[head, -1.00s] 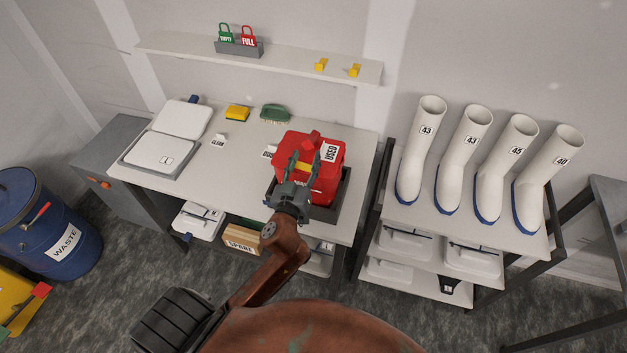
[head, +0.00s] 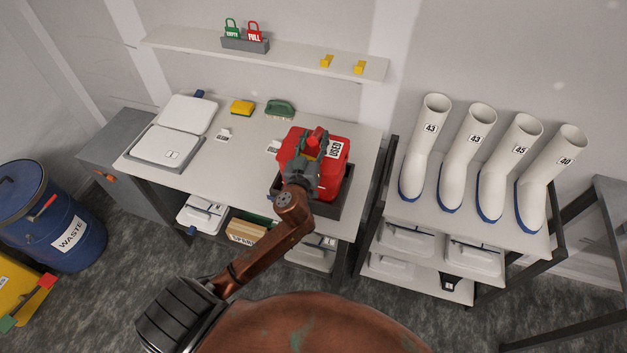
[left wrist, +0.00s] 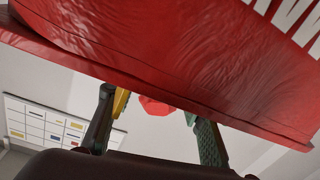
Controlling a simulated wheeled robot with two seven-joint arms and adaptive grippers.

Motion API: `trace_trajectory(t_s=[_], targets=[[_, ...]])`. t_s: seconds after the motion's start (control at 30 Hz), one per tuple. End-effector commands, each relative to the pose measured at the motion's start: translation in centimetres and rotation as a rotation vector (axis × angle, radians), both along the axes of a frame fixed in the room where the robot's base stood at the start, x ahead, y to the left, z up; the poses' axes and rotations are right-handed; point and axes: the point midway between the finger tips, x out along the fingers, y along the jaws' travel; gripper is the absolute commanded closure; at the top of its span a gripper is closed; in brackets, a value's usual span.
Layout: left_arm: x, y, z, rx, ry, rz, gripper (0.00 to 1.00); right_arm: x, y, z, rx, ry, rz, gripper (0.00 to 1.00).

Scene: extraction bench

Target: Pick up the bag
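The red bag (head: 331,172) sits in a dark tray (head: 331,212) at the right end of the bench. It has a white "USED" label, and a red knob-like top (head: 316,137) stands up from it. In the left wrist view the bag (left wrist: 180,50) fills the upper part. My right gripper is not in view.
A white scale (head: 165,148), a yellow sponge (head: 242,108) and a green brush (head: 280,109) are on the bench (head: 228,165). A shelf (head: 290,60) hangs above. White boots (head: 425,150) stand on a rack at right. A blue waste drum (head: 50,220) stands at left.

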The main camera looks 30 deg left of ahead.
Motion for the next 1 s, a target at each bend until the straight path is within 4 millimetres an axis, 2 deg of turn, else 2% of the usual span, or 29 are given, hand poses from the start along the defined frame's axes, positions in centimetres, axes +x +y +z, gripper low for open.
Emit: trace_trajectory(t_s=[0.07, 0.5, 1.0], targets=[[-0.02, 0.03, -0.13, -0.001, 0.002, 0.001, 0.69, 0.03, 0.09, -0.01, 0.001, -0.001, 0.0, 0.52], [-0.04, 0.04, -0.26, -0.001, 0.005, 0.001, 1.0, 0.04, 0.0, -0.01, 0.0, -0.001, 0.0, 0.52], [-0.04, -0.01, -0.14, -0.001, 0.002, 0.001, 1.0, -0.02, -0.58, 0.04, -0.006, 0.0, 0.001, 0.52]])
